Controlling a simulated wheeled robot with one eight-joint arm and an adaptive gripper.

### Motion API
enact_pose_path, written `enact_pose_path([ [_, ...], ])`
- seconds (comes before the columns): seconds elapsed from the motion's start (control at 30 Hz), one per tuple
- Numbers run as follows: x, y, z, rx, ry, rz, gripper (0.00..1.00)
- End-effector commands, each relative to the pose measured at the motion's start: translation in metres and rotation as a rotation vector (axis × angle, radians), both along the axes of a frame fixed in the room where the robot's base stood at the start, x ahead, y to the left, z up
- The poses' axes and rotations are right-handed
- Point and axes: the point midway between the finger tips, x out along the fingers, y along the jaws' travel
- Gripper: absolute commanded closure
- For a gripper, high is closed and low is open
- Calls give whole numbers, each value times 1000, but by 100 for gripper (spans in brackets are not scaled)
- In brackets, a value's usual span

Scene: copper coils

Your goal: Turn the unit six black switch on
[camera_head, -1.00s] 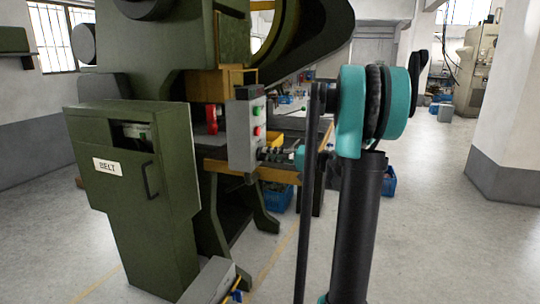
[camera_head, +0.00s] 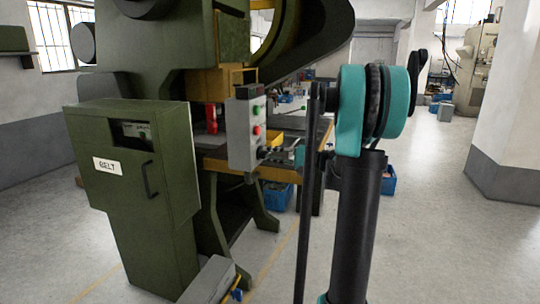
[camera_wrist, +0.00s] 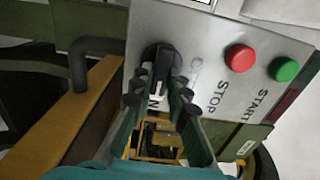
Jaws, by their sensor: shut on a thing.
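The grey control box (camera_head: 240,135) hangs in front of the green press. In the wrist view, its panel (camera_wrist: 200,45) carries a black rotary switch (camera_wrist: 163,57) beside the red STOP button (camera_wrist: 240,57) and the green START button (camera_wrist: 284,69). My gripper (camera_wrist: 160,94) is shut on the black switch, with a fingertip on either side of its handle. Lettering next to the switch is partly hidden by the fingers. In the head view, my gripper (camera_head: 274,151) is small at the box's lower right, and the switch cannot be made out.
A green cabinet marked BELT (camera_head: 135,190) stands left of the box. The green press (camera_head: 160,50) is behind it. Blue bins (camera_head: 278,195) sit under the work table. Open floor lies at the right. A yellow bar (camera_wrist: 75,120) runs close left of my gripper.

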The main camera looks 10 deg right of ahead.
Motion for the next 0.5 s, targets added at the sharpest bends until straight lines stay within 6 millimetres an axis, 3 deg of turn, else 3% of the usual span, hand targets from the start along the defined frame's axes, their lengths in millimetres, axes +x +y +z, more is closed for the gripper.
enact_pose_path([
  [0.17, 1, -1, 0, 0, 0, -4, 100],
  [0.2, 1, -1, 0, 0, 0, -3, 80],
  [0.33, 1, -1, 0, 0, 0, -2, 64],
  [0.5, 0, 0, 0, 0, 0, -1, 64],
])
